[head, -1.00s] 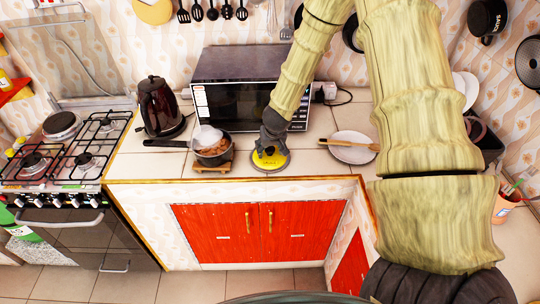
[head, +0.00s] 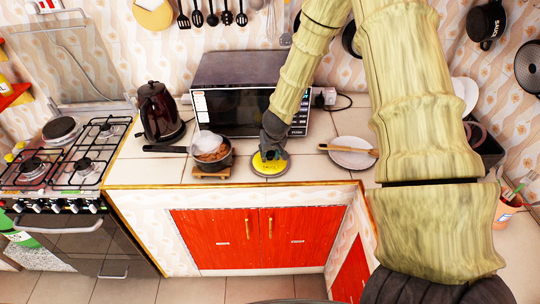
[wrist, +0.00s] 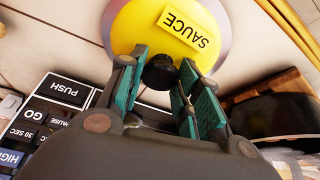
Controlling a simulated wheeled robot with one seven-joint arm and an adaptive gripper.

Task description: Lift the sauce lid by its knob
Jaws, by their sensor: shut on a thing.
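The sauce lid (head: 257,170) is a yellow disc with a grey rim, flat on or very close to the counter in front of the microwave. In the wrist view the lid (wrist: 150,22) fills the top, with a yellow SAUCE label (wrist: 188,28). Its black knob (wrist: 158,73) sits between my teal finger pads. My gripper (head: 270,152) comes down from above and is shut on the knob, which it hides in the head view. In the wrist view my gripper (wrist: 160,80) has one finger on each side of the knob.
A saucepan of food (head: 212,158) on a wooden trivet stands left of the lid. A white plate (head: 350,158) with a wooden utensil lies to the right. The microwave (head: 225,108) is close behind, with a kettle (head: 160,110) further left. Several pans hang on the right wall.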

